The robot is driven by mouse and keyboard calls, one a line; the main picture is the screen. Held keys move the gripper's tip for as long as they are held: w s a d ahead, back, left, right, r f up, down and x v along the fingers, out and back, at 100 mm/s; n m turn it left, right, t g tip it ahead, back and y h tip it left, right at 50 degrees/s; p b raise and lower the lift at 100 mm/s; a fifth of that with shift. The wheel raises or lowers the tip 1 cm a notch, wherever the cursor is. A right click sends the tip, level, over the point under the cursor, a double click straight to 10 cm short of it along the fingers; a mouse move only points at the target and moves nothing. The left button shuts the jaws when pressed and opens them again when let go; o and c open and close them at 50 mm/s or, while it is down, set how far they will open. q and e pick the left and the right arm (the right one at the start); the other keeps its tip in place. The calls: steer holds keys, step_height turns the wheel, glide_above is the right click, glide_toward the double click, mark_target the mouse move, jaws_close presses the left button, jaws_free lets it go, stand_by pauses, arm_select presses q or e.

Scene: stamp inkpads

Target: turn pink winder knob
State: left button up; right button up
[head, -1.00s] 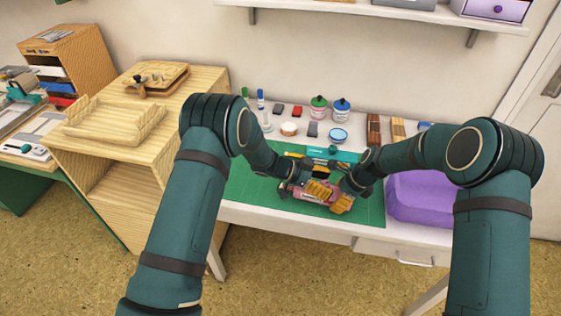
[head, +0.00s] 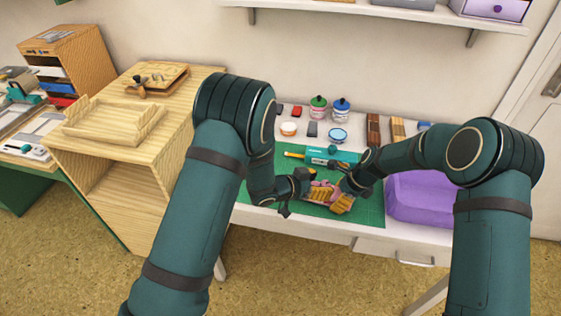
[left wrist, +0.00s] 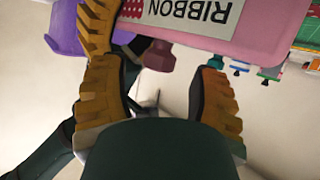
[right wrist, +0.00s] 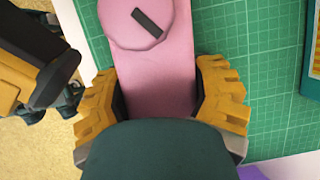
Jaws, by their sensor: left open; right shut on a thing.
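The pink ribbon winder (left wrist: 225,30) has a white RIBBON label in the left wrist view. Its dark pink knob (left wrist: 159,56) sticks out from the edge of the body. My left gripper (left wrist: 158,78) is open, with the knob just ahead of and between its fingertips; contact is not clear. In the head view, my left gripper (head: 293,196) is at the winder's left end and hides much of it. My right gripper (right wrist: 160,95) is shut on the winder's pink body (right wrist: 155,75), above the green mat; a round pink part with a dark slot shows beyond its fingers.
The green cutting mat (head: 372,205) lies on the white table. A teal tool (head: 325,156) lies behind the winder. Jars and small blocks stand at the back. A purple bin (head: 418,198) stands close to my right arm. A wooden cabinet (head: 120,125) stands at left.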

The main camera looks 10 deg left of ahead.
arm_select(q)
steer(key=v, duration=1)
steer(key=w+a+n+y, duration=0.1)
steer(key=w+n+y, duration=0.1)
steer(key=w+n, duration=0.1)
steer(key=w+a+f+n+y, duration=0.1)
steer(key=w+a+n+y, duration=0.1)
steer(key=w+n, duration=0.1)
steer(key=w+a+n+y, duration=0.1)
steer(key=w+n+y, duration=0.1)
steer(key=w+n, duration=0.1)
steer(key=shift+a+f+n, duration=0.25)
steer(key=shift+f+n, duration=0.15)
steer(key=n+y, duration=0.1)
steer(key=w+n, duration=0.1)
steer(key=n, duration=0.1)
steer(key=a+n+g+y, duration=0.1)
steer(key=n, duration=0.1)
steer(key=shift+w+y, duration=0.3)
steer(key=shift+w, duration=0.05)
steer(key=shift+n, duration=0.3)
